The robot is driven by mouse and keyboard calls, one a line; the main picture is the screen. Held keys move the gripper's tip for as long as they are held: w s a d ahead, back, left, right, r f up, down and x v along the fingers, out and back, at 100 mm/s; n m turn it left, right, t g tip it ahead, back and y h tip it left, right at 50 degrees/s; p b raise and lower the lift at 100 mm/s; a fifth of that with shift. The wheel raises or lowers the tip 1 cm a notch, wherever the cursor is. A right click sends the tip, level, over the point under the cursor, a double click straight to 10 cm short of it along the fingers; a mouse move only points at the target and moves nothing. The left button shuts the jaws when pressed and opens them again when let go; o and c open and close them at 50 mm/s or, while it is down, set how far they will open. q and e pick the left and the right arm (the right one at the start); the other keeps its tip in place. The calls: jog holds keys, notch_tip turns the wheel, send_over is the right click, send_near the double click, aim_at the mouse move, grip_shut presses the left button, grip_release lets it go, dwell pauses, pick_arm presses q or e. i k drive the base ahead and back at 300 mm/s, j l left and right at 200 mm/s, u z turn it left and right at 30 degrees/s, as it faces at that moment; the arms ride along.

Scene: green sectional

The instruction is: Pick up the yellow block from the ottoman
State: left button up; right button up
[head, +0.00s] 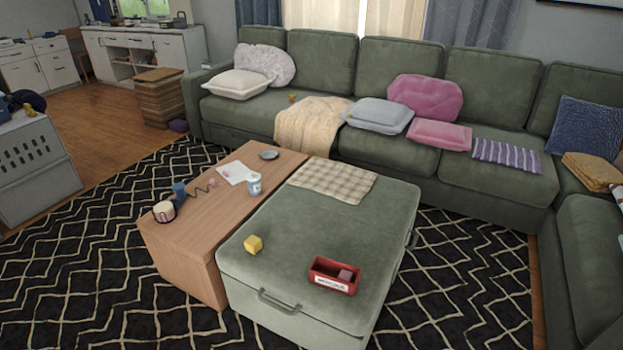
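The yellow block (253,243) is a small cube on top of the green ottoman (330,225), near its left front edge. It stands alone, with bare fabric around it. Neither my left nor my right gripper is in the head view.
A red box (334,275) with a small pinkish block inside is to the right on the ottoman. A checked cloth (333,180) lies at its back. A wooden table (205,232) with a mug (254,184) adjoins it on the left. The patterned rug (100,255) in front is clear.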

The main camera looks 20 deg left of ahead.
aim_at(253, 244)
jog(key=u, duration=1.2)
